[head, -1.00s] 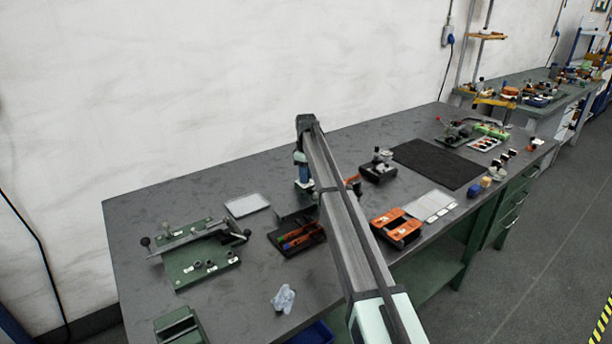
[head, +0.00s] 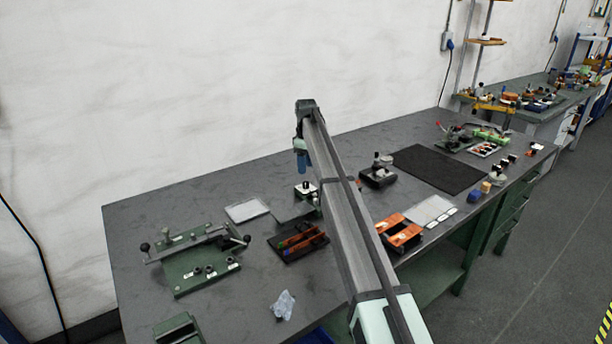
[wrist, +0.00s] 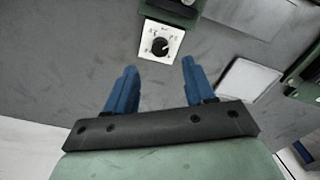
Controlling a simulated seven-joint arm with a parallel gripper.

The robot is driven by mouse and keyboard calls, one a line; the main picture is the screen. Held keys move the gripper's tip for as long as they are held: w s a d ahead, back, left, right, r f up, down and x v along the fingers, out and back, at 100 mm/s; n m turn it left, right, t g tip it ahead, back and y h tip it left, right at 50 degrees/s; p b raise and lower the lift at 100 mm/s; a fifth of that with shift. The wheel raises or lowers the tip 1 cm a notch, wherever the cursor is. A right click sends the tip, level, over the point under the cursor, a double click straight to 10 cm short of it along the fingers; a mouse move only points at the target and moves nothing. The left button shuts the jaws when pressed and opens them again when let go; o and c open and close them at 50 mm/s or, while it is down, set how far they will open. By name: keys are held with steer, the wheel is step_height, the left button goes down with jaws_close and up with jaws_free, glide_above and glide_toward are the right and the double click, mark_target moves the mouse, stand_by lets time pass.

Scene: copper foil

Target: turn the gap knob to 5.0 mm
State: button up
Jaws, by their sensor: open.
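The gap knob (wrist: 160,46) is a small black round knob on a white dial plate (wrist: 147,55). Its light mark seems to point to the upper right, but the scale figures are too small to read. In the head view the knob (head: 305,187) shows just below my gripper (head: 303,170). In the wrist view my gripper (wrist: 159,67) has its two blue fingers spread wide, with nothing between them. The knob lies beyond the fingertips, between their lines. My gripper is above it and not touching it.
A pale flat sheet (head: 247,210) lies left of the dial. A dark tray (head: 283,250) with orange-handled tools is in front. A green fixture with levers (head: 208,279) stands at the left. A small dark device (head: 378,175) stands to the right.

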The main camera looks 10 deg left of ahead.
step_height(320, 180, up, 7)
stand_by(0.3)
steer(key=shift+d+f, duration=0.1)
steer(key=shift+f, duration=0.05)
